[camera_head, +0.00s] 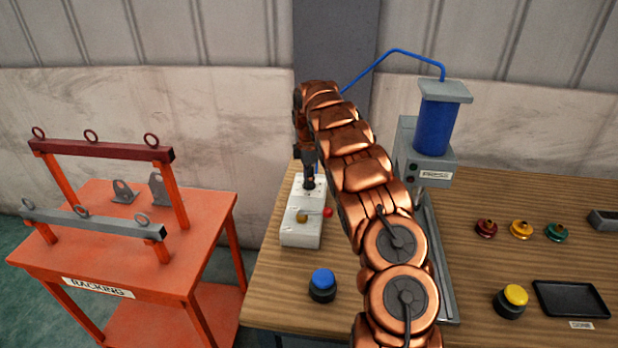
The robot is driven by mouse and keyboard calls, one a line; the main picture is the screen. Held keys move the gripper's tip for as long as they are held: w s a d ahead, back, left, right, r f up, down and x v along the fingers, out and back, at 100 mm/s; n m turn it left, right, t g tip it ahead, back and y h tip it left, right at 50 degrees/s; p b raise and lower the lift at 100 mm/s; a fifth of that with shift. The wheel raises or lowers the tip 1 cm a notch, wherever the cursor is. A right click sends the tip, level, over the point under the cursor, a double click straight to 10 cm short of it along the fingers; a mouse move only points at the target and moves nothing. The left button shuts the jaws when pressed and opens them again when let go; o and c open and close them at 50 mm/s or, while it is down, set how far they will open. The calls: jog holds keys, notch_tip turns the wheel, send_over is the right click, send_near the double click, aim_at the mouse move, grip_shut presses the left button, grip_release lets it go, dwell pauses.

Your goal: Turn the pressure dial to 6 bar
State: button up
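A pale grey box (301,236) lies on the left part of the wooden bench. It bears a small brass-coloured part (302,217) on top and a red knob (328,212) at its right side. My gripper (310,186) points down over the far half of this box, at or just above its top. The pressure dial cannot be made out; my gripper covers that far part of the box. The fingers are dark and small here, so I cannot tell whether they are open or shut on something. No scale or reading can be seen.
A press with a blue cylinder (434,125) stands behind my copper arm. A blue button (322,284) and a yellow button (512,300) sit near the front. Several coloured parts, including a yellow one (521,229), and a black tray (570,299) lie right. An orange rack (205,225) stands left.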

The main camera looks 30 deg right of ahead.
grip_shut()
